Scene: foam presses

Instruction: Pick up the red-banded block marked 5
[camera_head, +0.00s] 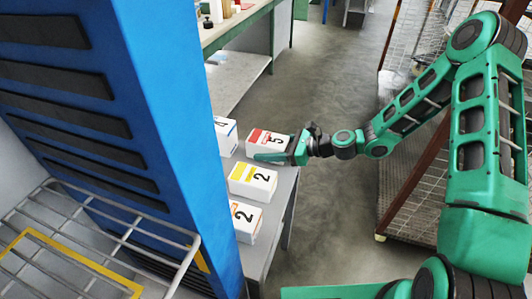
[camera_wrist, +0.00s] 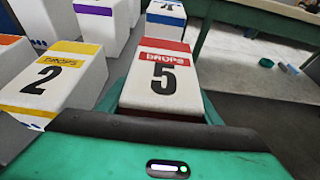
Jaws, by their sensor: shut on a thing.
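The red-banded white block marked 5 (camera_head: 262,137) is at the far end of a row of blocks along a grey bench (camera_head: 262,258). My gripper (camera_head: 277,149) reaches in from the right with its fingers along the block's sides, shut on it. In the wrist view, the block (camera_wrist: 162,88) sits between the green fingers, its red DROPS band and black 5 facing the camera. The near part of the block and its underside are hidden. I cannot tell whether it touches the bench.
A yellow-banded block marked 2 (camera_head: 252,181) stands close beside my gripper, with an orange-banded 2 (camera_head: 244,221) nearer. A blue-banded block (camera_wrist: 166,17) and a purple-banded block (camera_wrist: 97,15) stand behind. A blue cabinet (camera_head: 165,90) is left; wire-mesh carts (camera_head: 400,195) are right. Floor between is clear.

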